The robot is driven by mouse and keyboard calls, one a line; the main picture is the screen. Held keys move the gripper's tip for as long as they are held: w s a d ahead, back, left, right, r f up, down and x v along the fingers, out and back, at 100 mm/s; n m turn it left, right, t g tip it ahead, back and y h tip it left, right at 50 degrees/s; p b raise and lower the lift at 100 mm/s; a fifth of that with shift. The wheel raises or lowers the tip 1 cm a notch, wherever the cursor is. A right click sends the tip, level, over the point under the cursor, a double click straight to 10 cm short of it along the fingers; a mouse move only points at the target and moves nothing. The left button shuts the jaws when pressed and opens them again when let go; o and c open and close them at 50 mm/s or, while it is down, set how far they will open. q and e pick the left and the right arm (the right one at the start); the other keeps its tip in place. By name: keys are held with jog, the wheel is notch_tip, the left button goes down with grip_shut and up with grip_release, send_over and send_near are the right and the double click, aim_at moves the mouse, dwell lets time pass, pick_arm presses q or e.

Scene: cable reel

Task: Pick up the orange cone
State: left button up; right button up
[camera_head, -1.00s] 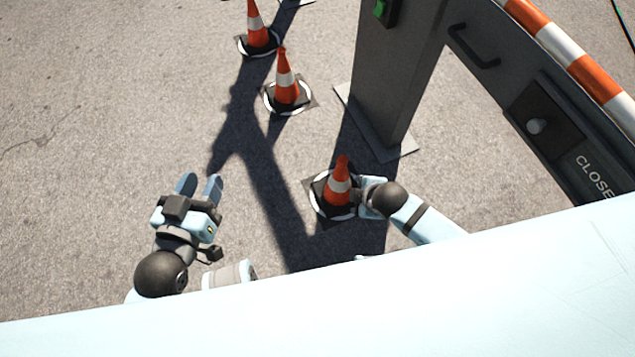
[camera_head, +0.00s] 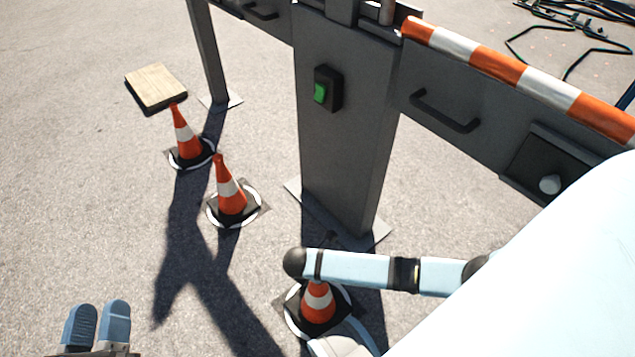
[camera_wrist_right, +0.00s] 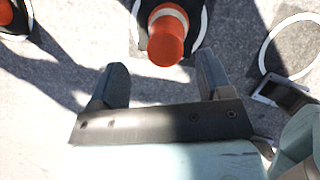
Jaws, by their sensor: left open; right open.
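Three orange cones with white bands stand upright on black bases with white rings: a near one (camera_head: 319,302), a middle one (camera_head: 231,198) and a far one (camera_head: 187,142). My right arm crosses the near cone and hides its top. My right gripper (camera_wrist_right: 162,82) is open and empty in the right wrist view. An orange cone (camera_wrist_right: 168,38) shows just beyond its fingertips, roughly centred between them, its tip toward the camera. Another cone (camera_wrist_right: 6,14) is cut off at the upper left. My left gripper (camera_head: 97,322) is open and empty at the lower left.
A grey post (camera_head: 345,130) with a green switch (camera_head: 320,93) stands behind the near cone. A barrier with an orange and white rail (camera_head: 515,72) runs right from it. A wooden-topped block (camera_head: 156,86) lies at the far left. Open ground is at the left.

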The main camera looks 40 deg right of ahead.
jog(key=b+x, duration=0.1)
jog(key=x, duration=0.1)
jog(key=b+x, duration=0.1)
jog(key=x, duration=0.1)
jog(key=b+x, duration=0.1)
jog(key=x, duration=0.1)
jog(key=shift+s+d+f+b, duration=0.1)
jog(key=shift+s+f+b, duration=0.15)
jog(key=shift+b, duration=0.15)
pick_arm(q)
jog(key=f+g, duration=0.1)
jog(key=f, duration=0.2)
jog(key=f+g, duration=0.1)
jog(key=f, duration=0.2)
jog(key=shift+w+d+m+g, duration=0.1)
jog(key=shift+d+m+g, duration=0.1)
jog(key=shift+m+g, duration=0.1)
pick_arm(e)
jog(key=shift+r, duration=0.1)
grip_shut()
